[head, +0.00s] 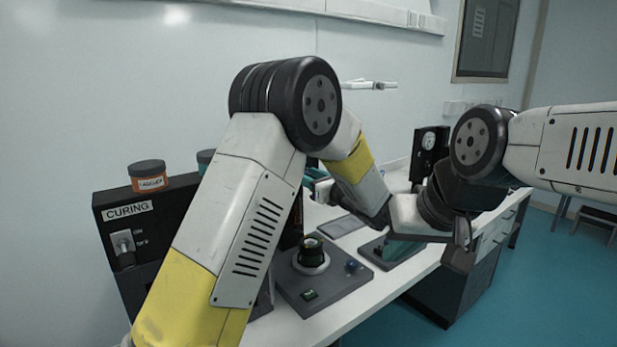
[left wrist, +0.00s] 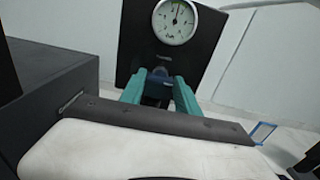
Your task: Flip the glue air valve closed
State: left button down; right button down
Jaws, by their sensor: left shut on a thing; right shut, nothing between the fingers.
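In the left wrist view, my left gripper (left wrist: 159,82) has its teal fingers at the lower part of a black panel. They are shut on a small dark blue piece, which looks like the glue air valve (left wrist: 158,74); its handle angle is mostly hidden by the fingers. A round white gauge (left wrist: 175,21) sits above it on the panel (left wrist: 136,45). In the head view, the gauge panel (head: 424,160) stands toward the back right, and my left gripper cannot be made out clearly. My right gripper (head: 402,249) is shut and empty above the right part of the bench.
A black CURING box (head: 108,228) with a switch and a labelled jar (head: 148,177) on top stands at left. A grey fixture (head: 327,285) with a round part, blue knob and green button sits on the white bench (head: 377,290). My arms crowd the middle.

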pick_arm(q)
jog(key=n, duration=0.4)
jog(key=shift+n, duration=0.4)
jog(key=n, duration=0.4)
jog(key=shift+n, duration=4.4)
jog(key=shift+f, duration=0.1)
jog(key=c, duration=0.9)
grip_release()
